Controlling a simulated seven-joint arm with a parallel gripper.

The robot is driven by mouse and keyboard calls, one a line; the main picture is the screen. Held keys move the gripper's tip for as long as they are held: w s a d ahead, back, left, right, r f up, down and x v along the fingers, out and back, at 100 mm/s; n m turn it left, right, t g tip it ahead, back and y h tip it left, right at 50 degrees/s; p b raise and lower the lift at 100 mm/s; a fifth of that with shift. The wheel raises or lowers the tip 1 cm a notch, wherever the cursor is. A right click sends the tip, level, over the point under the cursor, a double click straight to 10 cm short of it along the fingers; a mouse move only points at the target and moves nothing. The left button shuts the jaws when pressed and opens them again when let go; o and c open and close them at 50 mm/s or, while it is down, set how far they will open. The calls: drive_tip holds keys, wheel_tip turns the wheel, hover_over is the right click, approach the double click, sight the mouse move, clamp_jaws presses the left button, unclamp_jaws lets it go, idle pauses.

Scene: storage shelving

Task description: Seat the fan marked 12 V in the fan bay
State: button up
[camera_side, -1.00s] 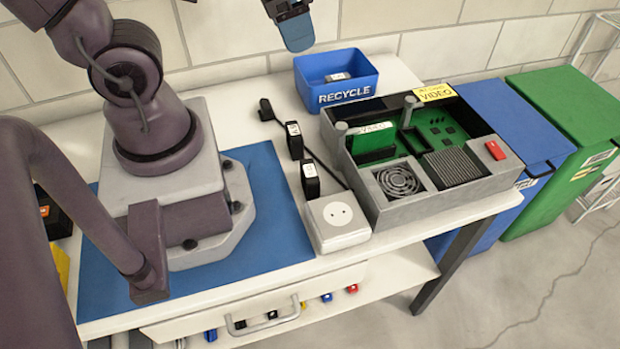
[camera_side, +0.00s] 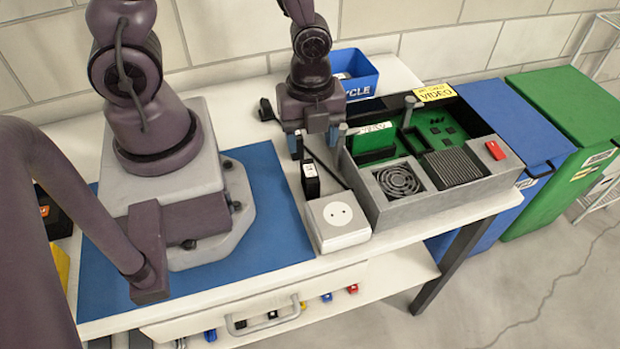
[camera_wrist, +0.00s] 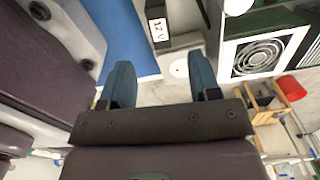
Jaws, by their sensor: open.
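In the wrist view a black block with a white label reading "12 V" (camera_wrist: 156,12) stands beside the blue mat. It appears to be the front dark block (camera_side: 310,182) in the side view, behind the white socket box. A second dark block behind it is mostly hidden by my gripper. My gripper (camera_side: 318,145) points down over this part of the table, left of the open grey case (camera_side: 440,196). In the wrist view my gripper (camera_wrist: 163,84) has its fingers apart with nothing between them. The case has a round fan grille (camera_side: 398,180); I cannot tell which part is the fan bay.
The white socket box (camera_side: 337,222) sits in front of the 12 V block. A blue recycle bin (camera_side: 360,82) is behind my arm. Grey posts, a green board (camera_side: 436,128) and a red switch (camera_side: 495,150) are on or in the case. The blue mat (camera_side: 275,215) is bare near its right edge.

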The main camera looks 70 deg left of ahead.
sight(310, 170)
drive_tip(key=shift+f, duration=5.25)
drive_tip(key=c, duration=1)
drive_tip(key=shift+r, duration=0.1)
